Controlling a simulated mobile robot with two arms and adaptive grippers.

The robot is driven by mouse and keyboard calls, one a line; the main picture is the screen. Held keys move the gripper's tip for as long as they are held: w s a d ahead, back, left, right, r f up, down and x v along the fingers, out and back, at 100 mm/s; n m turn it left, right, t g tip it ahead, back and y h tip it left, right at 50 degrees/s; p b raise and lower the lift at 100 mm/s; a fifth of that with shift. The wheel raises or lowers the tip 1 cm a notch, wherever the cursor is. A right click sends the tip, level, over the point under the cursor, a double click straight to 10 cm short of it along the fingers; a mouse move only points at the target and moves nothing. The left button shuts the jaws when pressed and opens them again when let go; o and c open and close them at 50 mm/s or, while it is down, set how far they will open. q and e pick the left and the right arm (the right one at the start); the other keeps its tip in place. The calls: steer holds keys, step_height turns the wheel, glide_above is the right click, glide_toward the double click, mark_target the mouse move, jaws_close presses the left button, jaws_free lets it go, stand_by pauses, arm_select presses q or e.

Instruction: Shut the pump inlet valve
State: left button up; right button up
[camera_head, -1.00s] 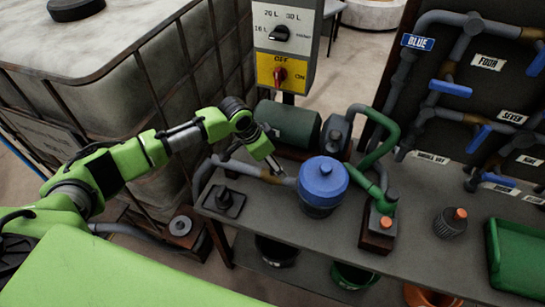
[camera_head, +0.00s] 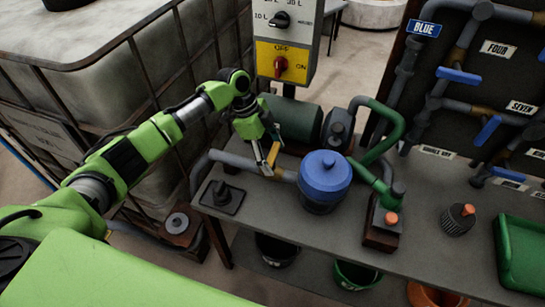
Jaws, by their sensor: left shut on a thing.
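The pump inlet valve is on the grey pipe that runs along the bench top to the blue-lidded pot (camera_head: 324,180). Its brass-coloured body (camera_head: 285,175) sits just left of the pot. A yellow lever (camera_head: 273,153) shows at the fingertips and stands at an angle across the pipe's line. My left gripper (camera_head: 266,164) reaches down over the valve from the back left and is shut on the lever. The fingers hide part of the lever and its pivot. My right gripper is not in view.
A green pump (camera_head: 294,121) lies behind the pipe. A control box (camera_head: 284,45) with a red switch stands above it. Blue-handled valves (camera_head: 459,76) and a green tray (camera_head: 522,255) are at right.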

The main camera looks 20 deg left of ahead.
arm_select(q)
steer(key=shift+m, duration=0.4)
steer(key=o, duration=1.1)
steer(key=shift+r, duration=0.15)
steer(key=v, duration=1.1)
steer(key=shift+w+a+r, duration=0.1)
steer(key=shift+r, duration=0.25)
steer(key=shift+f, duration=0.1)
